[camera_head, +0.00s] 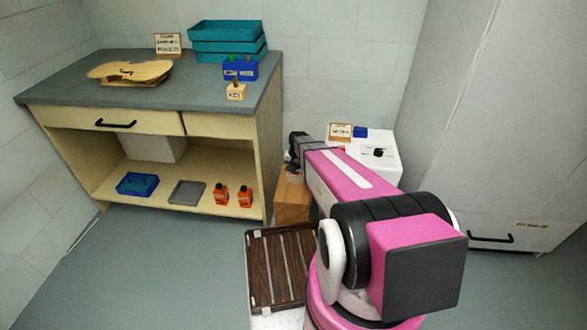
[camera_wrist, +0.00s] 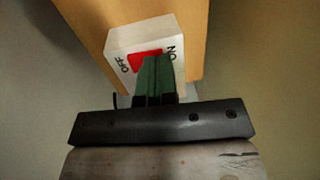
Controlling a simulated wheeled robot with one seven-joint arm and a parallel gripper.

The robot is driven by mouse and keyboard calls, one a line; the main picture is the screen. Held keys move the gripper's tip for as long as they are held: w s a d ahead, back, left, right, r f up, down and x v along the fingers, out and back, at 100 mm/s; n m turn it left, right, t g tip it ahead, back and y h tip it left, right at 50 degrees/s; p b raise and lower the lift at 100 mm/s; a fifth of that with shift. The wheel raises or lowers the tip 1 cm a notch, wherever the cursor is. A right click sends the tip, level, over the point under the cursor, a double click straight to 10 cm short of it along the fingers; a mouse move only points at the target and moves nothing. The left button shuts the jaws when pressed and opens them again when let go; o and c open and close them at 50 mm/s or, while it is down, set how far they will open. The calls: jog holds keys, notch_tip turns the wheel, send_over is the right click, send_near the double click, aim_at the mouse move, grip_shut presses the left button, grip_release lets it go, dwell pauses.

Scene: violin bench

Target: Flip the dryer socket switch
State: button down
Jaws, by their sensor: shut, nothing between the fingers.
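The socket switch (camera_wrist: 138,62) is a red rocker in a white box (camera_wrist: 118,44) on a wooden face in the wrist view. OFF is printed at its left and ON at its right. My gripper (camera_wrist: 156,60) has its green fingers shut together with nothing between them. The fingertips overlap the right part of the rocker, on the ON side, and hide it. I cannot tell whether they touch it or which way the rocker is tipped. In the head view my arm reaches to the wooden block (camera_head: 292,205) beside the bench, and the switch is not clear there.
The bench (camera_head: 75,82) at left holds a violin body (camera_head: 130,70), teal trays (camera_head: 228,40) and a blue bottle holder (camera_head: 240,68). A white unit (camera_head: 385,160) stands behind my arm. A tall pale cabinet (camera_head: 490,130) is at right. Open floor lies in front of the bench.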

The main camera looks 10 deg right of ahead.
aim_at(297, 172)
jog(key=shift+f, duration=0.2)
dwell(0.3)
jog(key=shift+s+d+r, duration=0.2)
jog(key=shift+d+r, duration=0.05)
jog(key=shift+d, duration=0.45)
notch_tip(297, 172, up, 14)
jog(key=d, duration=0.1)
jog(key=shift+s+d, duration=0.25)
jog(key=shift+d, duration=0.05)
jog(key=shift+a, duration=0.1)
dwell(0.4)
jog(key=shift+w+a, duration=0.25)
jog(key=shift+a, duration=0.35)
jog(key=shift+f, duration=0.1)
